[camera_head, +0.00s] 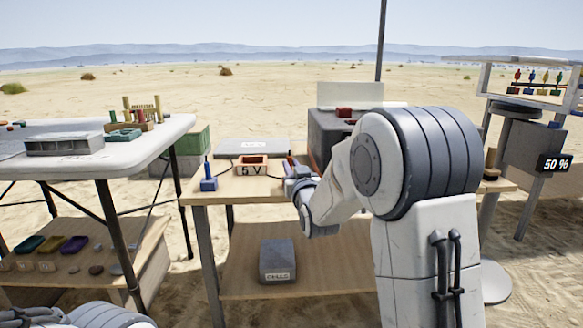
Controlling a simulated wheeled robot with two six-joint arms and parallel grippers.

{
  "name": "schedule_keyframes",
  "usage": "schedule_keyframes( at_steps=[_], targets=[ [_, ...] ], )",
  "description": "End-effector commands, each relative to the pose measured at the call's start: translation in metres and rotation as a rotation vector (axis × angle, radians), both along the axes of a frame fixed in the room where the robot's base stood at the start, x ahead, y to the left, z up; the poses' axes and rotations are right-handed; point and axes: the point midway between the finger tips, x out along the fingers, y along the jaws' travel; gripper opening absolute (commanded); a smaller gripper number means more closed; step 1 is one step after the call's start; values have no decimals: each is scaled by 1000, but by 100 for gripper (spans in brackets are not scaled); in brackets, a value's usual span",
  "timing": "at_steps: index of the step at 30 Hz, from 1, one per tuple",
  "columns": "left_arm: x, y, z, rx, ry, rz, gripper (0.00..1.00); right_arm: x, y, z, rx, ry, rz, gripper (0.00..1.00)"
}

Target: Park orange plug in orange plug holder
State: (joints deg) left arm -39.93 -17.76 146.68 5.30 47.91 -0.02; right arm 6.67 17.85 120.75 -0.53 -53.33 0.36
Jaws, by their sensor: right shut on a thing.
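My right gripper (290,172) is over the middle wooden table, just right of the orange-brown box marked "5 V" (252,167). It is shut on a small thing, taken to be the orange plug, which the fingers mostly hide. Whether it touches the table or a holder cannot be told. A blue plug (208,176) stands upright in a blue holder at the table's left corner. A reddish piece (313,160) shows just behind my right gripper. I cannot make out the orange plug holder. My left gripper is out of view; only part of my left arm shows at lower left.
A grey case (254,147) and a dark box (327,130) stand behind. A grey drills box (277,261) is on the lower shelf. The white table (170,135) at left holds trays. A rack (540,83) of coloured pieces is far right. My right arm hides the table's right part.

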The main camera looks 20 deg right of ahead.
Motion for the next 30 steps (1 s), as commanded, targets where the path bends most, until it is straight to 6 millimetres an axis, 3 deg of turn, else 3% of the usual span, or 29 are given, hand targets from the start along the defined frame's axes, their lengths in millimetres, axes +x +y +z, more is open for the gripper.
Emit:
schedule_keyframes(
  at_steps=[12, 13, 15, 25, 30],
  targets=[
    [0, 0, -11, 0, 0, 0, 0, 0, 0, -12, 0, 0, 0, 0],
    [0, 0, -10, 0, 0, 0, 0, 0, 0, -11, 0, -1, 0, 26],
    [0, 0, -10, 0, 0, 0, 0, 0, 0, -10, 0, 0, 0, 53],
    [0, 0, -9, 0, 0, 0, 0, -1, 0, -10, 0, 0, 0, 53],
    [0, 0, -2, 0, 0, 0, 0, -16, 2, -9, 0, 2, 0, 53]
  ],
)
